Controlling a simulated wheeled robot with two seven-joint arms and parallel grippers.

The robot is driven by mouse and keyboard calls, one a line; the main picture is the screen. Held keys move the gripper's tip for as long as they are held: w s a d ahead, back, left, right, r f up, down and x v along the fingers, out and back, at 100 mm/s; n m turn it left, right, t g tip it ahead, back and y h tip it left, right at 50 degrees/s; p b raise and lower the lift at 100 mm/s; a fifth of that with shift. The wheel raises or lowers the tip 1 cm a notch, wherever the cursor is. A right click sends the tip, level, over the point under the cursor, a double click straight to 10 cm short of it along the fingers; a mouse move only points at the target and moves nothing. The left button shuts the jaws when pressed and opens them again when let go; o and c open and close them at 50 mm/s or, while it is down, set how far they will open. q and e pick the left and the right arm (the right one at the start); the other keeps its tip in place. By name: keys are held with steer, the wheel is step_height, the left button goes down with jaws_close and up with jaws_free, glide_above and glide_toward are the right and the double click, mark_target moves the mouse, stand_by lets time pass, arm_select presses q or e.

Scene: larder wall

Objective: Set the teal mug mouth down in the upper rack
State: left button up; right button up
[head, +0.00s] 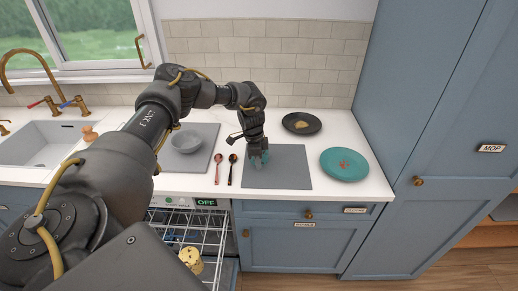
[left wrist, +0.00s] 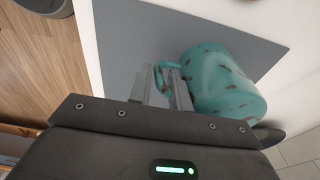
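The teal mug (left wrist: 222,85) has brown specks and stands at the grey mat (head: 282,178), mostly hidden behind my gripper in the head view (head: 262,157). Its handle (left wrist: 163,68) is at the fingertips of my left gripper (left wrist: 160,85), apparently between the two fingers. The fingers are a small gap apart; I cannot tell whether they press on the handle. Which way the mug's mouth faces is unclear. The white wire upper rack (head: 208,236) is pulled out below the counter, partly hidden by my left arm. My right gripper is not in view.
A yellow spotted mug (head: 190,258) is in the dishwasher rack area. A teal plate (head: 344,164) and a dark plate (head: 302,123) lie right of and behind the mat. Two spoons (head: 231,168) and a grey bowl (head: 186,141) on a tray are left of it. A tall blue cupboard (head: 415,110) bounds the right.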

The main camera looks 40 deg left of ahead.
arm_select(q)
steer(key=shift+c, duration=0.3)
steer(key=shift+f, duration=0.1)
jaws_close()
steer(key=shift+r, duration=0.2)
